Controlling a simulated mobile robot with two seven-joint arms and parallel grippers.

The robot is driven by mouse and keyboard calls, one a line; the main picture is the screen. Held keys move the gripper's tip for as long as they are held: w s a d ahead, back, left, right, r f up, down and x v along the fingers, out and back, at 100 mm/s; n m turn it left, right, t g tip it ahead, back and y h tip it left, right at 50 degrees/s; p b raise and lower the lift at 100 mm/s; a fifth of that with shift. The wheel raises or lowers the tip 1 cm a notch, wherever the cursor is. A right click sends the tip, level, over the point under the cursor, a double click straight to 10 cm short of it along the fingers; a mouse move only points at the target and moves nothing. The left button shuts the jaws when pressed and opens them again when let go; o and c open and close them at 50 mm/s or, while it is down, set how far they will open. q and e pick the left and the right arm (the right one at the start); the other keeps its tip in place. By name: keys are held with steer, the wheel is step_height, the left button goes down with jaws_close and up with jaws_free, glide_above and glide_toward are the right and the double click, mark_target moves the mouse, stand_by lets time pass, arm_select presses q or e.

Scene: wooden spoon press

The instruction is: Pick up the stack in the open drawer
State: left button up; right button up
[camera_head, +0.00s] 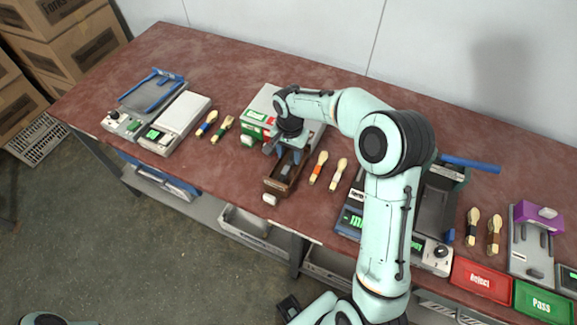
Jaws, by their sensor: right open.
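The open brown drawer (272,186) sticks out toward the table's front edge from a grey and green cabinet (262,104). A white knob (269,199) is on its front. A small dark stack (287,170) lies inside; its layers are too small to tell apart. My right gripper (289,158) is open and points down over the back of the drawer, close to the stack. I cannot tell whether its fingers touch the stack, and the gripper hides part of the drawer. My left gripper is not clearly in view.
Spoons lie on both sides of the drawer, with an orange-banded one (318,168) close on its right. A scale (174,122) stands to the left. A press (436,205), a red Reject tray (482,279) and a green Pass tray (543,302) are on the right.

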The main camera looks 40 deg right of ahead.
mark_target(288, 165)
steer(key=f, duration=0.5)
steer(key=shift+w+a+f, duration=0.1)
steer(key=shift+a, duration=0.1)
steer(key=shift+c, duration=0.3)
jaws_close()
